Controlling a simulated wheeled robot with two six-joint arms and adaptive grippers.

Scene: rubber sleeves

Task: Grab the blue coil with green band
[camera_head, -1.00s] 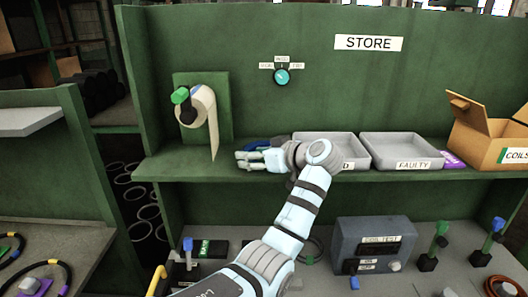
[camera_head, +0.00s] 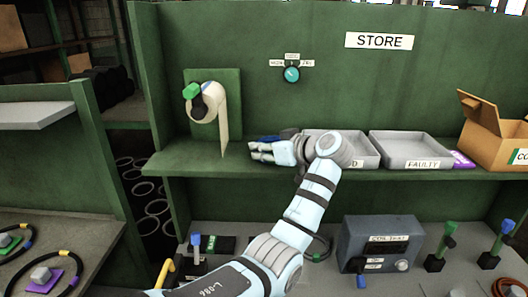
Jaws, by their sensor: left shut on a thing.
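My left gripper (camera_head: 260,152) is over the green shelf, left of the grey trays, with its fingers pointing left. It is shut on a small dark blue object (camera_head: 268,139), mostly hidden behind the fingers, so I cannot tell its shape. A dark ring-shaped coil with a green band (camera_head: 317,257) lies on the lower bench under the shelf. My left forearm covers part of it, and its colour is hard to tell. My right gripper is not in view.
Two grey trays (camera_head: 412,163) and an open cardboard box (camera_head: 492,144) stand on the shelf. A paper roll (camera_head: 207,105) hangs at its left. A grey tester box (camera_head: 383,243) and blue- and green-topped posts (camera_head: 440,247) stand below. More coils lie on the left bench (camera_head: 62,225).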

